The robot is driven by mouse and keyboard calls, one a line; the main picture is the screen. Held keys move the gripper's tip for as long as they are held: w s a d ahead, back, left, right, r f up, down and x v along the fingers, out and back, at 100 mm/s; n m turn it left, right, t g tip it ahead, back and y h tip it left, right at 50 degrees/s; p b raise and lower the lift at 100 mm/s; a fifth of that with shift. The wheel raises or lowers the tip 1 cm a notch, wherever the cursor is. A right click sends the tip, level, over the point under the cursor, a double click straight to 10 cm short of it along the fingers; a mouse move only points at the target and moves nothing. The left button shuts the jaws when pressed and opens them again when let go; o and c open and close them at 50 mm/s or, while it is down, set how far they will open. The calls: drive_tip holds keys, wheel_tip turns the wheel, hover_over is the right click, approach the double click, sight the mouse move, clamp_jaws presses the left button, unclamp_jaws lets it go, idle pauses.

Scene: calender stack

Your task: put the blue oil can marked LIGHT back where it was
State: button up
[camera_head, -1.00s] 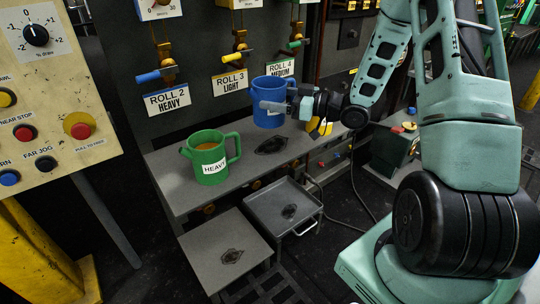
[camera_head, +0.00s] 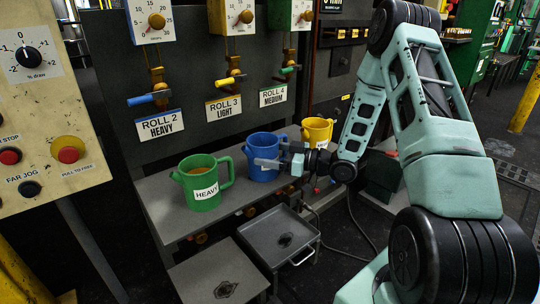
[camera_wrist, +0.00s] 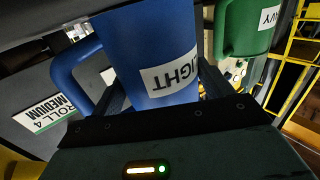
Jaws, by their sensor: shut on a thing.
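The blue oil can (camera_head: 258,145) stands upright at shelf level, between the green can and the yellow can. In the wrist view its body (camera_wrist: 140,50) fills the middle, with the word LIGHT on its white label and its handle to the left. My gripper (camera_head: 276,155) comes in from the right and is shut on the blue can, one finger on each side of its body. The can covers the dark mark on the shelf (camera_head: 172,227) that showed below it before. I cannot tell whether its base fully touches the shelf.
The green HEAVY can (camera_head: 200,172) stands close on the left; it also shows in the wrist view (camera_wrist: 240,30). The yellow can (camera_head: 317,130) stands behind on the right. Roll panels with levers rise behind the shelf. A tray (camera_head: 280,240) sits below in front.

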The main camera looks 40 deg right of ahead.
drive_tip(key=shift+f, duration=0.1)
drive_tip(key=o, duration=1.4)
drive_tip(key=shift+r, duration=0.2)
drive_tip(key=p+v, duration=0.1)
drive_tip(key=v, duration=1.1)
drive_tip(key=shift+p, duration=0.4)
drive_tip(key=shift+s, duration=0.1)
